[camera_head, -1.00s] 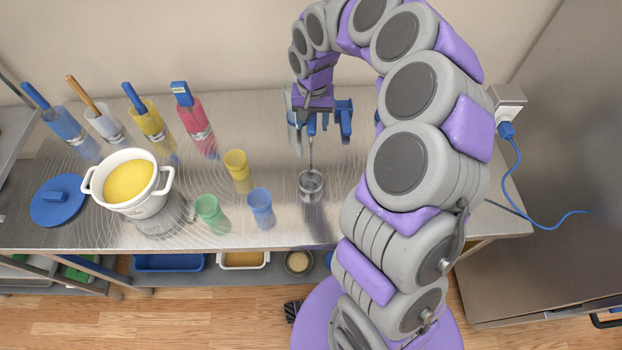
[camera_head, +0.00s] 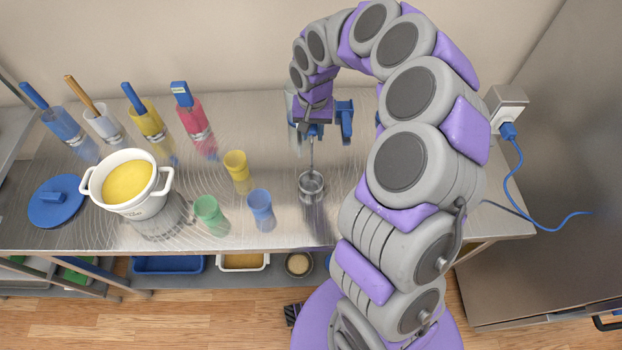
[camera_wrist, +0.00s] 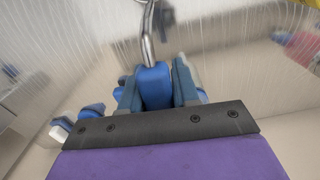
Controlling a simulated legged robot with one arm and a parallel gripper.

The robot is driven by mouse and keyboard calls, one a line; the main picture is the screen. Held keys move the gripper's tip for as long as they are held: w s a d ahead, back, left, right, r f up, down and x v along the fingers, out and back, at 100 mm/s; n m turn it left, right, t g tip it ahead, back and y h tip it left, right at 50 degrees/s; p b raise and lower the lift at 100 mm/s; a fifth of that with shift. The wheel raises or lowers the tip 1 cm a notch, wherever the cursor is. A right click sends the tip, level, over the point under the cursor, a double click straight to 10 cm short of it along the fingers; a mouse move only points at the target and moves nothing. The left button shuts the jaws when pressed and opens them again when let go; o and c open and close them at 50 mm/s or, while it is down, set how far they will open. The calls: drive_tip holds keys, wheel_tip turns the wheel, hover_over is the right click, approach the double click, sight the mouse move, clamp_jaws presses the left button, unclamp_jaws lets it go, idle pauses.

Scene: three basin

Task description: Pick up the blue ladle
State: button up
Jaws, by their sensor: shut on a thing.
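The blue ladle shows in the head view as a thin metal shaft with a round metal bowl (camera_head: 311,185) hanging down below my gripper. In the wrist view its blue handle (camera_wrist: 154,86) sits between the two fingers, with the metal shaft running up out of frame. My gripper (camera_wrist: 158,92) is shut on the blue handle. In the head view my gripper (camera_head: 312,130) is over the right part of the metal table. The ladle hangs roughly upright, bowl lowest. Whether the bowl touches the tabletop is not clear.
A white pot (camera_head: 146,205) with yellow contents stands left, beside a blue lid (camera_head: 57,203). Yellow (camera_head: 238,170), green (camera_head: 211,214) and blue (camera_head: 261,208) cups stand left of the ladle. Several utensil holders line the back. A wall outlet (camera_head: 507,108) is at right.

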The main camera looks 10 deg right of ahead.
drive_tip(key=shift+c, duration=0.7)
drive_tip(key=shift+r, duration=0.15)
wheel_tip(320, 180, up, 3)
drive_tip(key=shift+r+p, duration=0.2)
drive_tip(key=shift+p, duration=0.3)
drive_tip(key=s+d+r+p, duration=0.1)
drive_tip(key=s+d, duration=0.1)
drive_tip(key=s, duration=1.3)
drive_tip(key=shift+s+r, duration=0.2)
drive_tip(key=shift+s, duration=0.2)
drive_tip(key=o, duration=0.4)
clamp_jaws()
